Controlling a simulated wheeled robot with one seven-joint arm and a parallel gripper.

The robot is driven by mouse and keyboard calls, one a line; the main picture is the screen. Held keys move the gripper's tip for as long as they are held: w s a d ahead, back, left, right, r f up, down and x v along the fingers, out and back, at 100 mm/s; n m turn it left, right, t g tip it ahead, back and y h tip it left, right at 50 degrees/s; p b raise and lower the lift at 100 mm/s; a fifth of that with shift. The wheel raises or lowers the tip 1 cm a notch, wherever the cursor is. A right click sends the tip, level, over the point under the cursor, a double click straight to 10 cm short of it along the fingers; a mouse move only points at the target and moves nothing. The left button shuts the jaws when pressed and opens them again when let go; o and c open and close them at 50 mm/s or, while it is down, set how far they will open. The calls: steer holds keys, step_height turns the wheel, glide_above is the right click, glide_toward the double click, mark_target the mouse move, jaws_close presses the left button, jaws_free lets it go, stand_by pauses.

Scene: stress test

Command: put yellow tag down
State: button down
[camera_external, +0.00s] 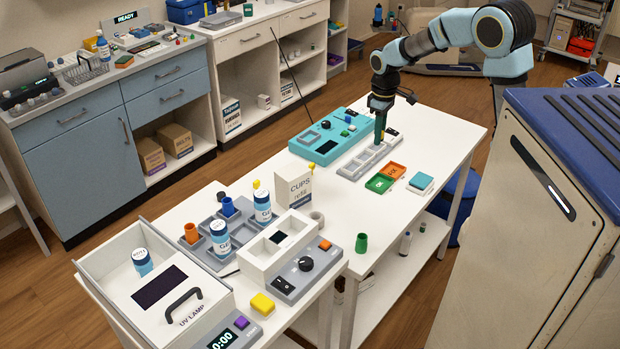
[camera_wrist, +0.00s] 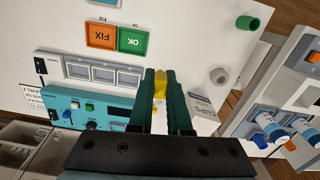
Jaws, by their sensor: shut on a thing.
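The yellow tag (camera_wrist: 160,84) shows in the wrist view between the two dark green fingertips. My gripper (camera_wrist: 161,80) is shut on it. In the external view my gripper (camera_external: 379,138) points down above the grey slotted tray (camera_external: 352,173), near the edge of the teal device. I cannot make out the tag there, nor tell how high it is above the surface. The tray also shows in the wrist view (camera_wrist: 90,80), left of the fingers, with its visible slots looking empty.
A green OK bin (camera_external: 379,184) and an orange FIX bin (camera_external: 392,170) stand beside the tray. The teal device (camera_external: 325,147) lies behind it. A CUPS refill box (camera_external: 295,190) and a green cup (camera_external: 361,243) are nearer.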

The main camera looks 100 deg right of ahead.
steer(key=m+b, duration=0.1)
glide_above(368, 179)
step_height(368, 179, down, 11)
step_height(368, 179, down, 6)
steer(key=shift+d+r+p, duration=0.1)
steer(key=shift+p, duration=0.55)
steer(key=shift+f+p, duration=0.4)
steer(key=shift+f, duration=1.65)
steer(key=shift+f, duration=0.2)
steer(key=c, duration=0.9)
jaws_free()
steer(key=shift+o, duration=0.2)
steer(key=shift+r, duration=0.1)
step_height(368, 179, up, 12)
steer(key=b, duration=0.2)
steer(key=shift+r, duration=0.15)
